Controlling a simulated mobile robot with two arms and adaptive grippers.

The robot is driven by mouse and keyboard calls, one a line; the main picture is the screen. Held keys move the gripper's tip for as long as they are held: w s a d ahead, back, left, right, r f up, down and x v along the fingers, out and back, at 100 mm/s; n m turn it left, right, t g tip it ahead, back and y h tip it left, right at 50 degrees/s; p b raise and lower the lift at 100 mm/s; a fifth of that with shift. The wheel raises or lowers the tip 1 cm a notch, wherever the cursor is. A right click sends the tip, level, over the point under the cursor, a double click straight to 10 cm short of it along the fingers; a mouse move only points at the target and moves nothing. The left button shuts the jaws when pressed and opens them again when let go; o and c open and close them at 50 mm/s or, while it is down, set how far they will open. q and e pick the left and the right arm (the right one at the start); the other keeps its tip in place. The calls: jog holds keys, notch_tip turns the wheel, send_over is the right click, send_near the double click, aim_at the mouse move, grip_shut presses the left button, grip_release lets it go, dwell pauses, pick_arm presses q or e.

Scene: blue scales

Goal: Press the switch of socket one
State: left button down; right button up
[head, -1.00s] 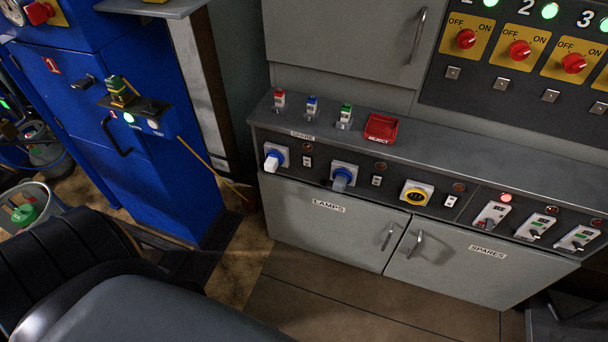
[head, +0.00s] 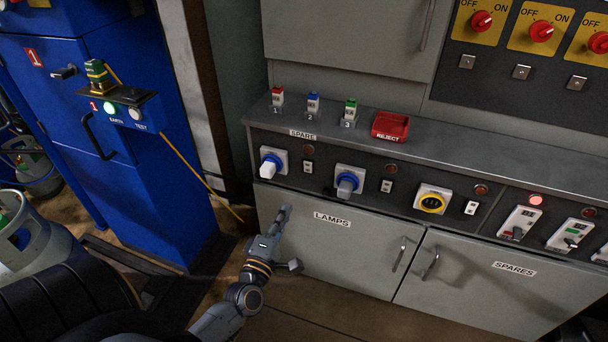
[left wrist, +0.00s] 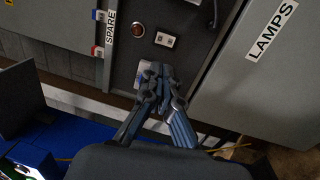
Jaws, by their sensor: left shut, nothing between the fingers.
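Socket one (head: 273,163), leftmost on the dark panel, has a blue ring and a white plug in it. Its small white rocker switch (head: 308,167) sits to its right, under a dark red lamp. In the left wrist view the switch (left wrist: 165,40) lies beyond my fingers, and socket one (left wrist: 144,70) is partly hidden behind them. My left gripper (head: 284,211) is shut and empty, in front of the LAMPS door and below the socket in the head view. It shows closed in the left wrist view (left wrist: 160,72). My right gripper is not in view.
Two more sockets (head: 349,181) with switches continue along the panel to the right. A red REJECT tray (head: 390,126) and several small coloured plugs stand on the ledge above. A blue cabinet (head: 60,60) and a gas cylinder (head: 30,240) stand at left.

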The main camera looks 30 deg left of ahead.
aim_at(308, 165)
pick_arm(q)
jog(key=x, duration=1.2)
jog(key=shift+w+b, duration=0.25)
jog(key=shift+b, duration=0.05)
jog(key=shift+w+a+r, duration=0.1)
jog(key=shift+w+a, duration=0.05)
jog(key=shift+w, duration=0.55)
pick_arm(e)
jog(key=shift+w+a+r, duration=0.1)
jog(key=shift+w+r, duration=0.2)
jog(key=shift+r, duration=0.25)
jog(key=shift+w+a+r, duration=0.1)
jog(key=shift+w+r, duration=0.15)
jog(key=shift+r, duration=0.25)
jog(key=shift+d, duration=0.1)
